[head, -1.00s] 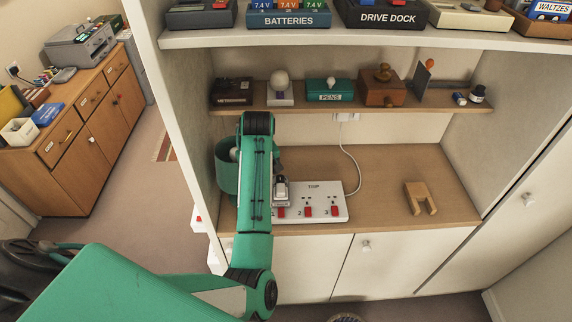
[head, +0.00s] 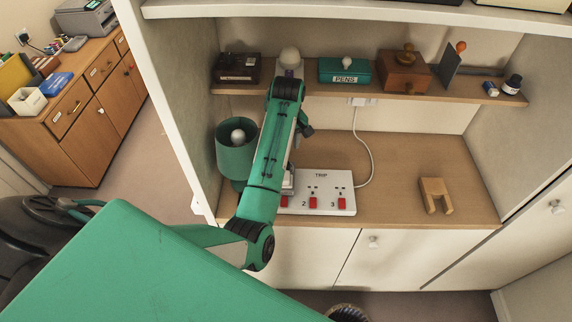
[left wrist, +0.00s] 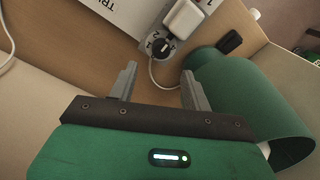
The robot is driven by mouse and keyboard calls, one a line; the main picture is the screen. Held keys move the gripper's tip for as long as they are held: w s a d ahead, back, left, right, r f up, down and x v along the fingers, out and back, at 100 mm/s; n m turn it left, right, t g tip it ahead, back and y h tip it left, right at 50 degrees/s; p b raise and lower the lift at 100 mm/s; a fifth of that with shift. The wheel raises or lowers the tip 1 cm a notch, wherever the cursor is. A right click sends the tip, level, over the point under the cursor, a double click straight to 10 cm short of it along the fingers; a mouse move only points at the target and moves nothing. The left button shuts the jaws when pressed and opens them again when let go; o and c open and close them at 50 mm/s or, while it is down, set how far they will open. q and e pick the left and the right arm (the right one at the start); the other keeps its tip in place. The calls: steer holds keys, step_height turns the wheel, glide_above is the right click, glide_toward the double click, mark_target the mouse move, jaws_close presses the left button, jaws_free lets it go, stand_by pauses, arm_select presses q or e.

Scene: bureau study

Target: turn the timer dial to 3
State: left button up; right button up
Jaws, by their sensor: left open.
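The timer dial (left wrist: 163,48) is a grey disc with a black knob and printed numbers, in the left wrist view. It sits beside a white plug (left wrist: 184,18) at the end of the white power strip (left wrist: 118,12); I cannot read the setting. My left gripper (left wrist: 158,88) is open and empty, its two grey fingers apart with the dial beyond the gap between them. In the head view the strip (head: 325,203), with red switches, lies on the wooden desk, and my left arm hides its left end, the dial and most of the gripper. My right gripper is not in view.
A green cup-shaped lamp (head: 235,160) stands close left of my arm; its green shade (left wrist: 250,100) is right of the fingers. A shelf (head: 400,92) with boxes, including the pens box (head: 344,71), overhangs the desk. A wooden U-shaped block (head: 436,195) lies right, with bare desk around it.

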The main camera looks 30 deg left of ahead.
arm_select(q)
step_height(320, 180, down, 3)
steer(key=shift+s+f+p, duration=0.15)
steer(key=shift+f+p, duration=0.05)
steer(key=shift+p, duration=0.45)
step_height(320, 180, down, 3)
steer(key=shift+f+p, duration=0.2)
steer(key=shift+p, duration=0.25)
steer(key=shift+f, duration=0.35)
steer(key=shift+c, duration=0.6)
steer(key=c, duration=0.9)
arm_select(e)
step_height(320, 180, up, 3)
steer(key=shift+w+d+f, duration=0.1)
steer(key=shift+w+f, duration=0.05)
arm_select(q)
steer(key=shift+m, duration=0.3)
